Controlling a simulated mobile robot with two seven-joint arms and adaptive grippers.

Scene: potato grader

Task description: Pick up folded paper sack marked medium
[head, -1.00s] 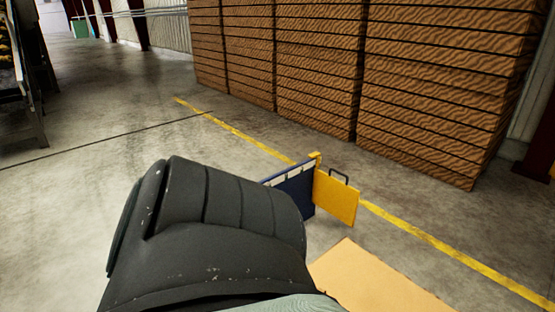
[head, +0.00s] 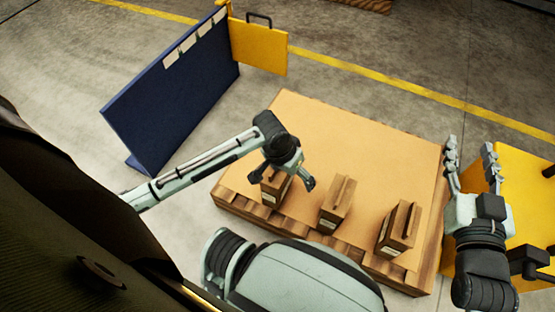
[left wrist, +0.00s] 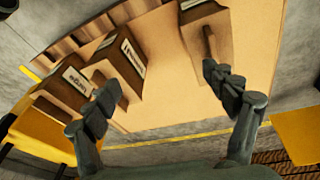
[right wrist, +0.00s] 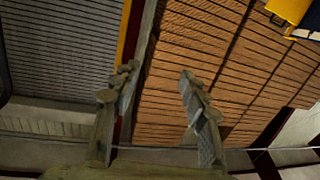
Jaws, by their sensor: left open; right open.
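Three folded brown paper sacks stand in a row along the near edge of a cardboard-topped pallet (head: 345,135). The middle sack (head: 337,203) carries a white label that appears to read medium in the left wrist view (left wrist: 120,68). The left sack (head: 274,188) is partly hidden by my left gripper (head: 288,180), which is open and empty above it. The right sack (head: 399,228) shows a label like large in the left wrist view (left wrist: 66,90). My right gripper (head: 469,148) is open and empty, fingers raised, right of the pallet.
A dark blue panel (head: 175,95) with a yellow board (head: 258,46) stands left of the pallet. A yellow object (head: 510,190) stands at the right, behind my right gripper. A yellow line (head: 385,82) crosses the open concrete floor.

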